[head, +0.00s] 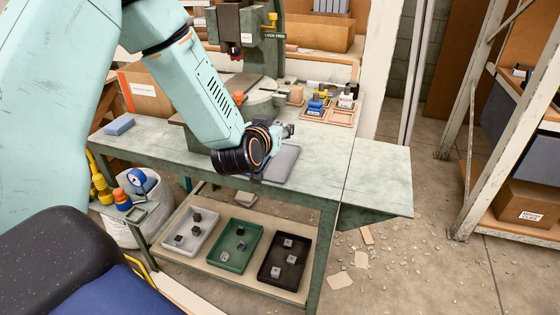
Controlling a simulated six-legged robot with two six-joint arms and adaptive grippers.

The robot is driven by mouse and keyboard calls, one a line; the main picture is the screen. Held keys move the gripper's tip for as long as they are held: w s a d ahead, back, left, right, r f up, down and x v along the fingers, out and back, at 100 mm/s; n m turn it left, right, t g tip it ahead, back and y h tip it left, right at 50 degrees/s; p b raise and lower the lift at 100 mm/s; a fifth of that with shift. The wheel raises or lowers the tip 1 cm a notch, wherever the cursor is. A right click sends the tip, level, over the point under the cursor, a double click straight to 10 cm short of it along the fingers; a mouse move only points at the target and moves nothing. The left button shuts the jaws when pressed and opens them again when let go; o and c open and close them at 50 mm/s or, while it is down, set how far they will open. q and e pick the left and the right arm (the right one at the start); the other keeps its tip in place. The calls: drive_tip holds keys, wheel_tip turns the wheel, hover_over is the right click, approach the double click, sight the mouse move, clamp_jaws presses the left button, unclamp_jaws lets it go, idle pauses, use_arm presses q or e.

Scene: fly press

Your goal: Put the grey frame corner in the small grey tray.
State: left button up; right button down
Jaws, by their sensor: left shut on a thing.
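My left arm reaches over the green workbench, and its left gripper (286,131) is beyond the dark wrist, small and partly hidden. It is shut on a small grey piece at its tips, which seems to be the grey frame corner; its shape is hard to make out. The small grey tray (284,164) lies flat on the bench top just below and in front of the gripper. The wrist covers its left part, and the part I see looks empty. My right gripper is not in view.
A press (236,25) stands at the back of the bench (345,165). A wooden organiser (341,116) with small parts sits right of it. White, green (216,262) and black trays hold parts on the lower shelf. The bench's right end is clear.

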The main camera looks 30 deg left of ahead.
use_arm(q)
drive_tip(key=b, duration=0.1)
hover_over(278, 168)
drive_tip(key=f, duration=0.5)
drive_tip(key=shift+w, duration=0.25)
drive_tip(key=f, duration=0.2)
drive_tip(key=f+b, duration=0.1)
drive_tip(key=shift+s+f+b, duration=0.2)
drive_tip(key=shift+f+b, duration=0.1)
drive_tip(key=shift+f, duration=0.05)
drive_tip(key=shift+w, duration=0.15)
drive_tip(key=shift+s+f, duration=0.15)
drive_tip(key=shift+s, duration=0.05)
drive_tip(key=o, duration=1.1)
drive_tip(key=shift+w, duration=0.2)
drive_tip(key=shift+o, duration=0.4)
drive_tip(key=shift+s, duration=0.1)
